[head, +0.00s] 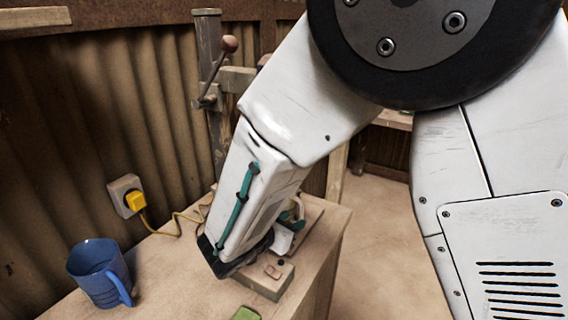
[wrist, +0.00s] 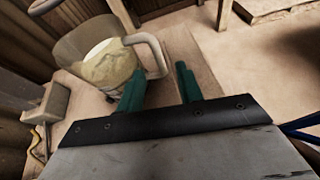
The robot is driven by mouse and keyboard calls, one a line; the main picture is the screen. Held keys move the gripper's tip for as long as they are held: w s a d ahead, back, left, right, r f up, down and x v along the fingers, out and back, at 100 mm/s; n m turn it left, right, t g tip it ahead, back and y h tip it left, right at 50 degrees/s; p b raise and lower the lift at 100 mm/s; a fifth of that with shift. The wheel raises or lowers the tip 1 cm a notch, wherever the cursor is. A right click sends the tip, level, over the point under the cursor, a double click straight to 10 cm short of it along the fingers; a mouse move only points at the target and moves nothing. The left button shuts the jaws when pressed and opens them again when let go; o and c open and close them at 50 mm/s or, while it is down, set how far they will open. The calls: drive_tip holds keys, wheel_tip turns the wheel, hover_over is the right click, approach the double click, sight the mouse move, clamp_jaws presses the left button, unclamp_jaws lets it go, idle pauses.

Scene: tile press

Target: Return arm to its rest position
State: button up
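My gripper (wrist: 158,70) has its two green fingers well apart in the wrist view. A see-through jug (wrist: 80,45) with a pale handle and pale yellowish contents is just beyond them. The left finger overlaps the jug's side in the picture, and the handle's outer end shows between the fingers. I cannot tell whether they touch. In the head view my white arm reaches down over the bench (head: 165,265) and mostly hides the gripper. The press post (head: 213,120), with its ball-ended lever (head: 229,44), stands behind my arm.
A blue mug (head: 98,272) stands on the bench at left. A wall socket (head: 122,195) holds a yellow plug (head: 135,201) with a cord. A small box with buttons (head: 262,282) and a green piece (head: 246,314) are near the gripper. Open floor (head: 385,240) lies right of the bench.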

drive_tip(key=s+d+m+g, duration=0.2)
drive_tip(key=s+d+m, duration=0.1)
drive_tip(key=s+d+m+g+h, duration=0.1)
drive_tip(key=shift+s+d+f+m, duration=0.15)
drive_tip(key=shift+s+f+m, duration=0.15)
drive_tip(key=shift+s, duration=0.05)
drive_tip(key=s+d+r+m+g+y, duration=0.3)
drive_tip(key=s+d+r+m+y, duration=0.1)
drive_tip(key=s+d+r+m, duration=0.4)
drive_tip(key=s+d+r+m+g+y, duration=0.3)
drive_tip(key=s+d+r+m+y, duration=0.2)
drive_tip(key=s+d+m, duration=0.5)
drive_tip(key=s+r+m, duration=0.2)
drive_tip(key=s+m, duration=0.1)
drive_tip(key=m, duration=0.2)
drive_tip(key=shift+s+d+r+y, duration=0.25)
drive_tip(key=shift+r+y, duration=0.05)
drive_tip(key=shift+r, duration=0.1)
